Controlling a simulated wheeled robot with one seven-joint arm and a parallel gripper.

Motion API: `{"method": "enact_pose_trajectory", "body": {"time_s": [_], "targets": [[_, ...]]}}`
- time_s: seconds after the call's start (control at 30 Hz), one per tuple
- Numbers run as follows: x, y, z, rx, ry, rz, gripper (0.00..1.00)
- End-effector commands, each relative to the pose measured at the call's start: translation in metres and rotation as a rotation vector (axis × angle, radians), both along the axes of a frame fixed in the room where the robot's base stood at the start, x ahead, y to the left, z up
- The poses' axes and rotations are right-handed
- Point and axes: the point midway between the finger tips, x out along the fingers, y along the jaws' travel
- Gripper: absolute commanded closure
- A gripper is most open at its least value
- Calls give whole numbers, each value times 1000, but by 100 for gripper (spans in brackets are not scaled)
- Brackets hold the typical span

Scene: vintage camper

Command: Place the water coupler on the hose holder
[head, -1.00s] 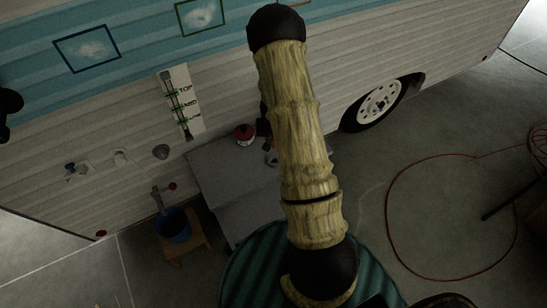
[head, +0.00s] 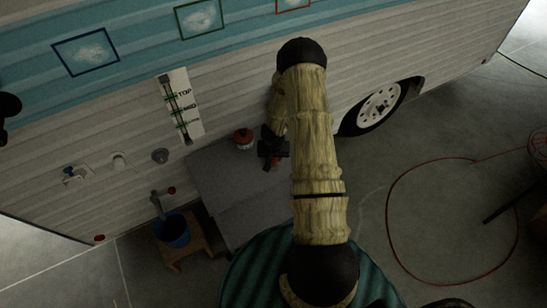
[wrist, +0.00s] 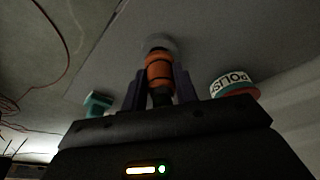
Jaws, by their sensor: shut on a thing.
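The water coupler appears to be the orange and black cylinder (wrist: 160,72) that stands between my gripper's fingers in the wrist view. My gripper (wrist: 159,88) is shut on it. Whether the coupler touches the table is unclear. I cannot pick out the hose holder for certain; the camper wall has a white round fitting (head: 118,160), a grey round fitting (head: 160,156) and a blue-handled tap (head: 72,175).
A red polish tin (head: 243,139) stands on the grey table (head: 225,175), left of my gripper; it also shows in the wrist view (wrist: 235,84). A teal object (wrist: 97,103) is left of the fingers. A blue bucket (head: 173,230) sits on a wooden stool (head: 199,232). A red hose (head: 388,220) lies on the floor.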

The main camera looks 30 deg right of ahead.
Motion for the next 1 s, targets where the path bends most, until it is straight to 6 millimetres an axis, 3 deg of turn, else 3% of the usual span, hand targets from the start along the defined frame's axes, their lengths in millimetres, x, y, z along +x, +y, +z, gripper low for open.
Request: {"method": "enact_pose_trajectory", "body": {"time_s": [0.77, 0.8, 0.9, 1.0], "targets": [[0, 0, -16, 0, -1, 1, 100], [1, 0, -15, 0, -1, 1, 67], [0, 0, -15, 0, -1, 1, 49], [0, 0, -15, 0, -1, 1, 49]]}}
